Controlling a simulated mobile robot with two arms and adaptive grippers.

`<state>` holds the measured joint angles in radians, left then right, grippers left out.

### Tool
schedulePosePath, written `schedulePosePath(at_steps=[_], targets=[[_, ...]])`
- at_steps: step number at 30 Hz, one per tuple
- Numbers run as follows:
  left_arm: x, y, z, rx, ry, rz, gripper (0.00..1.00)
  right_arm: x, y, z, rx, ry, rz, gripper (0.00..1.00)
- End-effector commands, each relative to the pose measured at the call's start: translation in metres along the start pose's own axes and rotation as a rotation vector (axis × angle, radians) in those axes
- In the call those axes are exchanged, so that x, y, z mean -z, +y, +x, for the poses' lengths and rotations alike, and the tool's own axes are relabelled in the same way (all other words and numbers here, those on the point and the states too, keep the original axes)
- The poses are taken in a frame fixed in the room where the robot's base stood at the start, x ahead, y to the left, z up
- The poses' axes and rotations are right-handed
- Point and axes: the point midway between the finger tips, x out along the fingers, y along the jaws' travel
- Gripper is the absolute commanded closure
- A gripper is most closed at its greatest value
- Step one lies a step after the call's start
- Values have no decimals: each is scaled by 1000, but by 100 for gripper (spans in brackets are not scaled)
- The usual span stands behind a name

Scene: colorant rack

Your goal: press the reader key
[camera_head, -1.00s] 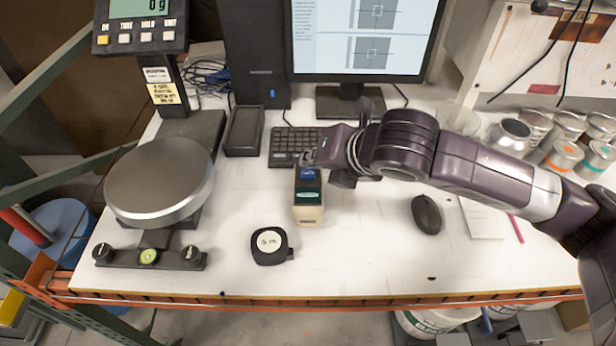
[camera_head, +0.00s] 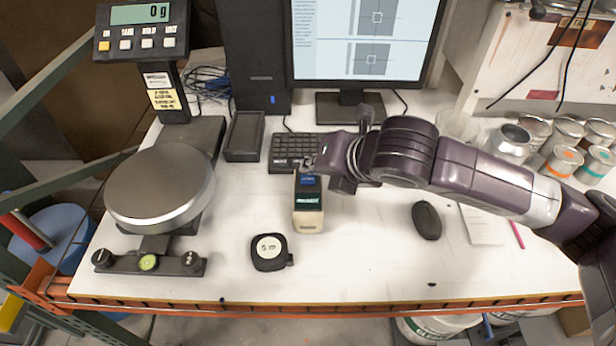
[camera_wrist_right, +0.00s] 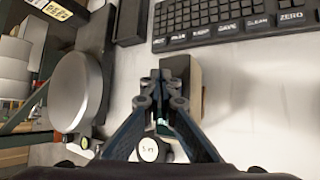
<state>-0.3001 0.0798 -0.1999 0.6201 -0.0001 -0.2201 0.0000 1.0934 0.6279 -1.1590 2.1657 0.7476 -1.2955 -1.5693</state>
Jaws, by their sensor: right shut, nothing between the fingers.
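The reader (camera_head: 308,212) is a small cream and dark block with a blue patch and a green-lit strip on its top. It lies on the white bench just in front of the keyboard. My right gripper (camera_head: 311,167) is shut and empty, at the reader's far end, partly covering it. In the right wrist view, the closed fingertips (camera_wrist_right: 164,76) overlap the reader (camera_wrist_right: 195,85) and hide most of its top. Whether they touch it, and the key itself, cannot be made out. My left gripper is not in view.
A keyboard (camera_head: 293,152) and monitor stand behind. A round scale (camera_head: 160,185) is at left, a tape measure (camera_head: 270,252) in front, a mouse (camera_head: 426,220) at right. Several cans (camera_head: 565,158) stand at the back right. The bench front between tape and mouse is clear.

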Motion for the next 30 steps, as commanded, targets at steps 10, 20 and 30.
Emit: schedulePosePath(at_steps=[10,20,30], targets=[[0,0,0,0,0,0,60,0,0,0,0,0,0,100],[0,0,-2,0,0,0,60,4,-4,6,-1,0,0,100],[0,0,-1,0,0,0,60,4,-4,6,0,0,0,100]])
